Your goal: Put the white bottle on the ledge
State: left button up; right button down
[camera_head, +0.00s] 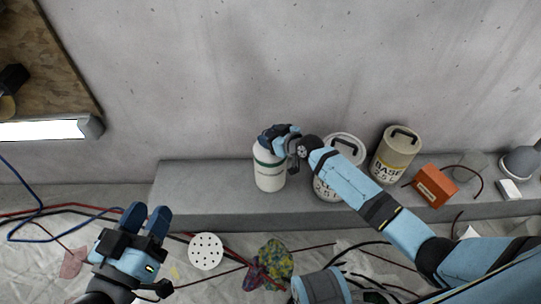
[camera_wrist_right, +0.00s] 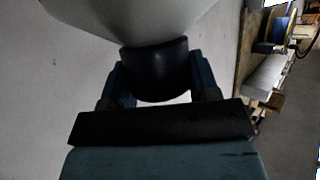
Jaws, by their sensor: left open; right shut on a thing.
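My left gripper (camera_head: 147,222) is open and empty, low on the left above the sheeted floor.
Right of the bottle on the ledge are a white can (camera_head: 344,148), partly hidden by my right arm, a beige can (camera_head: 396,154), an orange box (camera_head: 431,186) and a small white box (camera_head: 509,189). A perforated white disc (camera_head: 206,251) and a colourful rag (camera_head: 270,265) lie on the floor among cables.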

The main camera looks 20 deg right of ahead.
aim_at(270, 160)
jog(key=shift+f+b, duration=0.45)
jog(key=shift+f, duration=0.95)
notch_tip(270, 160, down, 4)
jog(key=shift+f+b, duration=0.1)
jog(key=shift+b, duration=1.05)
pick_arm(q)
jog(key=f, duration=0.1)
jog(key=m, duration=0.1)
jog(key=w+f, duration=0.1)
jog(key=shift+a+f+m, duration=0.25)
jog(key=shift+f+m, duration=0.05)
pick_arm(e)
jog(key=shift+c, duration=1.8)
grip_release()
jog(key=shift+f, duration=0.1)
